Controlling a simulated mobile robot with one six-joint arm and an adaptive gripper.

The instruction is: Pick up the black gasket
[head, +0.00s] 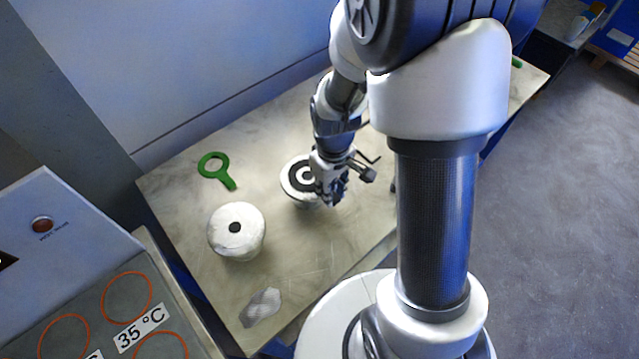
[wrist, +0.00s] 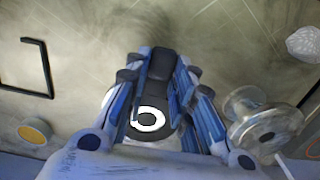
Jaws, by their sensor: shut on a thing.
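The black gasket (head: 296,184) is a flat dark ring over the top of a white flanged vessel (head: 287,193), near the middle of the table in the head view. A pale ring shows through its hole. My gripper (head: 335,197) is at the gasket's right side. In the wrist view, my gripper (wrist: 160,62) is shut on the gasket's dark tab (wrist: 160,66), with the ring part and its pale centre lower down. The fingers hide part of the gasket. I cannot tell whether it touches the vessel or is slightly above it.
A green ring with a handle (head: 226,178) lies on the table (head: 180,195) at the left. A second white vessel (head: 237,240) with a dark hole stands nearer. A crumpled grey piece (head: 262,306) lies near the front edge. A black bent bar (wrist: 47,70) shows in the wrist view.

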